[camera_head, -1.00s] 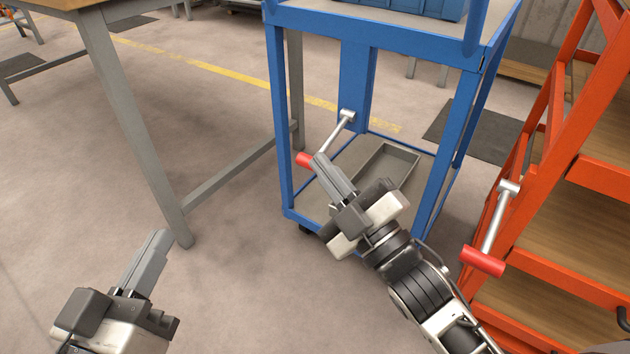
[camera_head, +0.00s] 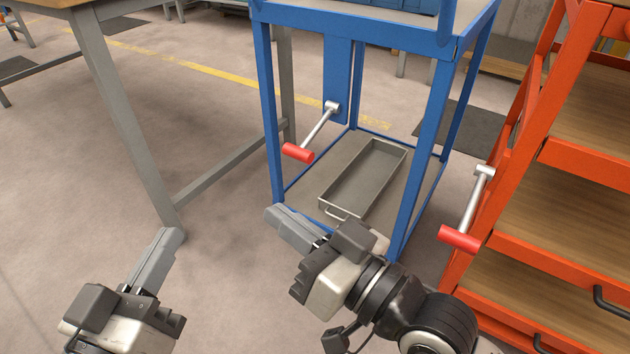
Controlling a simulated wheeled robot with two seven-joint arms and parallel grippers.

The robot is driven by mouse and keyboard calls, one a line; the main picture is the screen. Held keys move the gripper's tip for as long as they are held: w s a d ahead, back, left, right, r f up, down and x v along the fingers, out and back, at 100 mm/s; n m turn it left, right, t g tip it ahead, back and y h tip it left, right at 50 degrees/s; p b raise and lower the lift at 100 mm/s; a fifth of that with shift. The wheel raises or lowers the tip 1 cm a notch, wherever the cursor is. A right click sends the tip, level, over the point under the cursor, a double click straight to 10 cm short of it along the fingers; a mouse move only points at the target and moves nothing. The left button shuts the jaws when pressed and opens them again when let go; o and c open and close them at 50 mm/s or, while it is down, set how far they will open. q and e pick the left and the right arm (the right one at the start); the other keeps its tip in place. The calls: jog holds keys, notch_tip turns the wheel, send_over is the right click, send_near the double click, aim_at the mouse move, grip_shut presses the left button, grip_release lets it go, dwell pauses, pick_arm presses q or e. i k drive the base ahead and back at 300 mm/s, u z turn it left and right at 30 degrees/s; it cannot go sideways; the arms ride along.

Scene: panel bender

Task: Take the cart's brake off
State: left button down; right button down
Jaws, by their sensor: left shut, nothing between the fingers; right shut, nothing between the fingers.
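The blue cart (camera_head: 266,100) stands in the middle of the view. A pale lever (camera_head: 318,128) with a red grip (camera_head: 298,153) is mounted on its blue upright panel and slants down to the left. My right gripper (camera_head: 276,216) is shut and empty, below the red grip and apart from it, in front of the cart's lower shelf. My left gripper (camera_head: 170,238) is shut and empty at the lower left, over the floor and away from the cart. The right gripper and arm hide part of the cart's lower front edge.
A grey tray (camera_head: 336,211) lies on the cart's lower shelf. An orange rack (camera_head: 592,170) stands at the right, with a similar lever (camera_head: 468,208) and red grip (camera_head: 461,238). A table's grey leg (camera_head: 125,120) is at the left. Open floor lies between table and cart.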

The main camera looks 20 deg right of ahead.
aim_at(301, 152)
jog(key=u, duration=0.1)
jog(key=k, duration=1.1)
jog(key=z, duration=0.1)
jog(key=i, duration=1.45)
